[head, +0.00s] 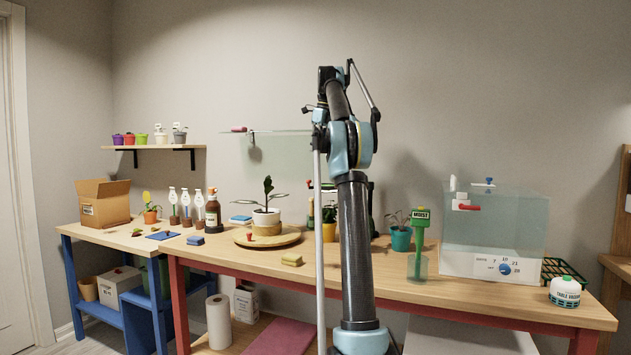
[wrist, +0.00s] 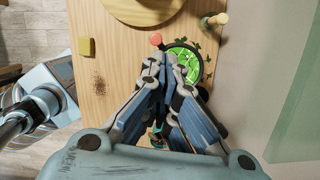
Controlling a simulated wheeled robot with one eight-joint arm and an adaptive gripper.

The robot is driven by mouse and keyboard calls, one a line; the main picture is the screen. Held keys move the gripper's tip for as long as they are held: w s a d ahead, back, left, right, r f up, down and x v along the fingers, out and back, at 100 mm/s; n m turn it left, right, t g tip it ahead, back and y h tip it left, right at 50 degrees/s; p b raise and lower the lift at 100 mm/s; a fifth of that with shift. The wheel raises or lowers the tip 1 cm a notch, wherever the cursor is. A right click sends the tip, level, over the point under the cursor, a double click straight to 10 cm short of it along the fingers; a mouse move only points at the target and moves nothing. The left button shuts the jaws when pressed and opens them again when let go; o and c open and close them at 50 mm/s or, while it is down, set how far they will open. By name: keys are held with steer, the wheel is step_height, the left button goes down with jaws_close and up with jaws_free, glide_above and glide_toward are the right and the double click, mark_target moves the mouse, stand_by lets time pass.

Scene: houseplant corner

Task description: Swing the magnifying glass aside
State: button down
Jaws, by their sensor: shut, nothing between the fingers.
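In the wrist view the magnifying glass (wrist: 194,61) shows as a dark round rim around bright green, with small leaves around it. A red knob (wrist: 155,39) is at its left edge. My gripper (wrist: 165,58) is shut and empty, with its fingertips just left of the lens and below the knob in the picture. I cannot tell whether they touch the glass. My fingers cover part of its lower left side. In the head view my arm hides my gripper and most of this spot; a yellow pot (head: 328,231) with a plant shows beside the arm.
A round wooden stand (head: 251,238) with a white-potted plant (head: 267,219) is left of my arm, with a yellow sponge (head: 292,259) in front. A teal pot (head: 400,237) and a green moisture meter (head: 420,222) are at right. The front of the bench (head: 250,263) has bare room.

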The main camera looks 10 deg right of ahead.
steer(key=s+d+f+m+t+y, duration=0.1)
steer(key=s+d+f+t, duration=0.15)
steer(key=s, duration=0.25)
steer(key=s+d+f+m+t+y, duration=0.2)
steer(key=s+d+t, duration=0.1)
steer(key=s, duration=0.3)
steer(key=w+r+x, duration=0.1)
steer(key=x, duration=1.2)
steer(key=shift+w+a, duration=0.2)
steer(key=shift+a, duration=0.3)
steer(key=shift+d+f+g, duration=0.1)
steer(key=shift+f+g, duration=0.05)
steer(key=shift+g, duration=0.1)
